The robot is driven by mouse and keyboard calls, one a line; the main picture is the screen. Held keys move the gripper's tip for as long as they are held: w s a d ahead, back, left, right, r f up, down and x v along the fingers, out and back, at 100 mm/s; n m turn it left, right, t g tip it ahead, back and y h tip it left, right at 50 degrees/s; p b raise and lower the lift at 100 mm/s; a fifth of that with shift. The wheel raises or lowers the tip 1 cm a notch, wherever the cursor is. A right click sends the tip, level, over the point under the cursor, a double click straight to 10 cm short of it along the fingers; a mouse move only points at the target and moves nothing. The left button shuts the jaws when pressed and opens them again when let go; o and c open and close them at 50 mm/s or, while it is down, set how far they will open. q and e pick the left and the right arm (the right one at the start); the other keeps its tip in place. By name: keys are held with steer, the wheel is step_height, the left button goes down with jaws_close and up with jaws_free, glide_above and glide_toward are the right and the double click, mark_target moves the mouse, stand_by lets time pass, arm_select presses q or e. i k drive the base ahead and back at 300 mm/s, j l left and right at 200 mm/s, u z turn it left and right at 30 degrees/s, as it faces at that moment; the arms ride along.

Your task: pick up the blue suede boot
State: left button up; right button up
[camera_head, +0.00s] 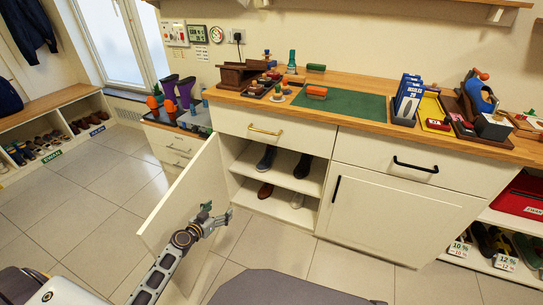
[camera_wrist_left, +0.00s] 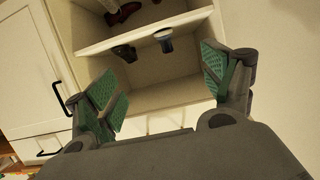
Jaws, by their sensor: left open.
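The blue suede boot (camera_head: 265,159) looks dark navy and stands on the upper shelf of the open cabinet, at its left side. In the left wrist view, which looks upside down, a blue-grey item (camera_wrist_left: 165,42) on that shelf appears to be it. A dark brown shoe (camera_head: 303,166) stands to its right; it also shows in the wrist view (camera_wrist_left: 124,53). My left gripper (camera_head: 217,214) is open and empty, in front of the cabinet, below and left of the boot and apart from it. My right gripper is out of view.
The cabinet door (camera_head: 186,198) stands open left of the opening, close to my left gripper. The lower shelf holds a brown shoe (camera_head: 265,190) and a grey shoe (camera_head: 297,200). The counter (camera_head: 350,87) above is crowded. Floor tiles (camera_head: 275,243) in front are clear.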

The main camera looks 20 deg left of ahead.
mark_target(265, 165)
steer(key=i+l, duration=0.1)
steer(key=i, duration=1.2)
